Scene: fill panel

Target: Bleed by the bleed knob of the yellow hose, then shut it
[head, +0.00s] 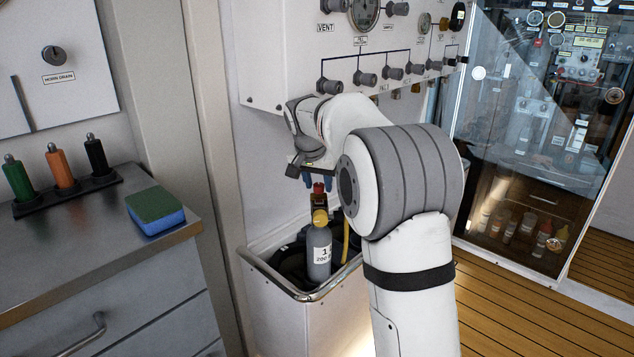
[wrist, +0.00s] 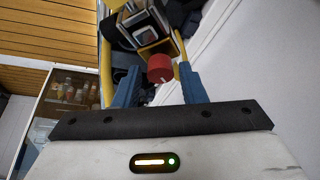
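A red knob (head: 318,188) stands above a dark fitting over the bin below the panel; it also shows in the wrist view (wrist: 160,68). A yellow hose (head: 346,242) hangs beside it, and yellow hose runs past the knob in the wrist view (wrist: 181,48). I cannot tell for sure that the red knob belongs to this hose. My gripper (head: 318,181) points down with its blue fingers on either side of the knob. In the wrist view my gripper (wrist: 158,78) is open, with a gap between each finger and the knob.
A grey bottle (head: 319,252) with a yellow top and a label "1" stands in the metal-rimmed bin (head: 270,272). The wall panel (head: 290,60) with a row of grey knobs is close above my gripper. A counter (head: 80,235) with a sponge (head: 155,212) is at left.

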